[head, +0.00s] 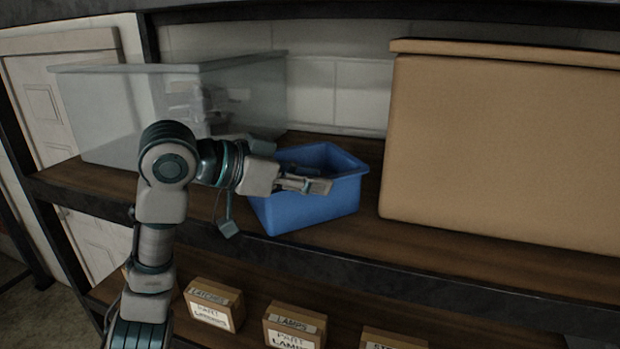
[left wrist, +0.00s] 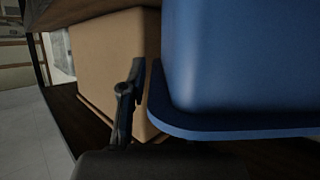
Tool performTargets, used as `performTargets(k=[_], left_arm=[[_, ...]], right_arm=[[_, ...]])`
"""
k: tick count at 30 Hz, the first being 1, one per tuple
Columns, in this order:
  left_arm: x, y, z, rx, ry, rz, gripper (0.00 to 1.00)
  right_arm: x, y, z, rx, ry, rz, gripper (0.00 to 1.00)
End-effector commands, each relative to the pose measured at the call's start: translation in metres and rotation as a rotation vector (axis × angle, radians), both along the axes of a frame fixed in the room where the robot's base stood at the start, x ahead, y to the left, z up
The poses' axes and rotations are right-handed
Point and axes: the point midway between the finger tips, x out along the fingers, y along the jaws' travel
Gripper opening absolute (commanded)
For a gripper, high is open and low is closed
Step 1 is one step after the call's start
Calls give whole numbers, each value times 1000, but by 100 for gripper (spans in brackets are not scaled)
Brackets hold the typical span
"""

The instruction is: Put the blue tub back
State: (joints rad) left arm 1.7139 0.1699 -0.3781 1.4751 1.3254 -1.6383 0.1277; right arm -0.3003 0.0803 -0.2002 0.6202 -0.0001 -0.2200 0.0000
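The blue tub (head: 318,208) is on the upper wooden shelf, between a clear bin and a big cardboard box, its lower front close to the shelf's front edge. A few small things inside it are too dim to name. My left gripper (head: 308,184) is at the tub's near left side and hides part of its rim. In the left wrist view the tub (left wrist: 240,60) fills the right side, with one dark finger (left wrist: 127,100) beside its rim. The other finger is hidden, so I cannot tell whether the gripper grips the rim. My right gripper is not in view.
The clear bin (head: 115,110) stands left of the tub, behind my left arm. The cardboard box (head: 500,150) stands right, with a narrow gap. The shelf's dark front edge (head: 400,275) runs below. Small labelled boxes (head: 213,304) stand on the lower shelf.

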Motion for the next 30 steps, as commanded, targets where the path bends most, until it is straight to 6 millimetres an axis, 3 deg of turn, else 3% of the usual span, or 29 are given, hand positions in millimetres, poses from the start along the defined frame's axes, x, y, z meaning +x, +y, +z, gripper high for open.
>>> performTargets(k=[5,19,24,30], left_arm=[[-4,9,4,-2,-1,1,31],[-45,85,39,-2,-1,1,31],[-51,96,45,-1,0,0,31],[-52,97,46,1,0,0,31]], right_arm=[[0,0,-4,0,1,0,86],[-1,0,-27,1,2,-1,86],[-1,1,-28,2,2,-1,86],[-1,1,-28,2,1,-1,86]])
